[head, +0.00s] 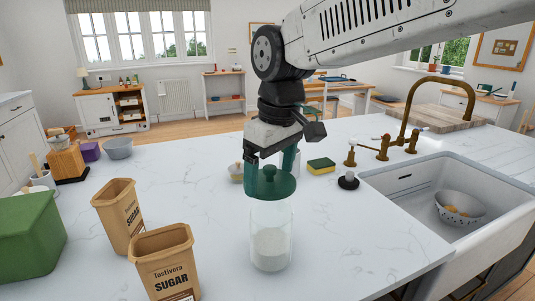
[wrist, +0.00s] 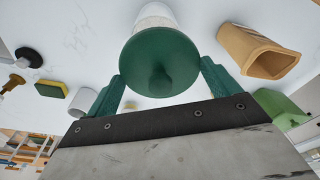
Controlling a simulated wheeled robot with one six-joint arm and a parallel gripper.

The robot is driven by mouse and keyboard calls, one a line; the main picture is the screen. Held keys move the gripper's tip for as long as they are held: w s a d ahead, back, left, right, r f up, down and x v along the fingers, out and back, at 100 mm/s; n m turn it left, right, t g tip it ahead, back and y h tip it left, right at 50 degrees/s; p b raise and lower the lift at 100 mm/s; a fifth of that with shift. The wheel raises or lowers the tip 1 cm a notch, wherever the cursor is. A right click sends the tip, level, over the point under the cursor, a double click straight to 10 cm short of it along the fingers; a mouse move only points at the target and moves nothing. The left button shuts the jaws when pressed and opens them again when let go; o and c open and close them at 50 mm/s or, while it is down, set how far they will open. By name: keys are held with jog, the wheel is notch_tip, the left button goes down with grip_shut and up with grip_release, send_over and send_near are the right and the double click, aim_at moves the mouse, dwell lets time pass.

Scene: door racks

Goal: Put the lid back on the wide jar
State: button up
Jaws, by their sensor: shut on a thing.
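The wide jar (head: 270,228) is clear glass with white contents in its lower part and stands upright on the white marble counter. The round green lid (head: 270,187), with a knob on top, is level at the jar's mouth; I cannot tell whether it rests on the rim or hovers just above it. My gripper (head: 272,168) points down from above with its green fingers around the lid, shut on it. In the wrist view the lid (wrist: 160,62) lies between the fingertips and hides most of the jar (wrist: 155,14).
Two open sugar packets (head: 120,215) (head: 165,262) and a green box (head: 28,222) stand to the left. A sponge (head: 321,166) and a black sink plug (head: 348,181) lie behind right. The sink (head: 405,183) with a brass tap (head: 408,110) is at the right.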

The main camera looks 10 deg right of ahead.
jog(key=shift+w+f, duration=0.2)
jog(key=shift+w, duration=0.15)
notch_tip(320, 180, down, 6)
jog(key=shift+r, duration=0.1)
dwell(0.3)
jog(key=shift+s+d, duration=0.15)
jog(key=shift+s, duration=0.05)
dwell(0.7)
jog(key=shift+f, duration=0.25)
dwell(1.2)
jog(key=o, duration=0.7)
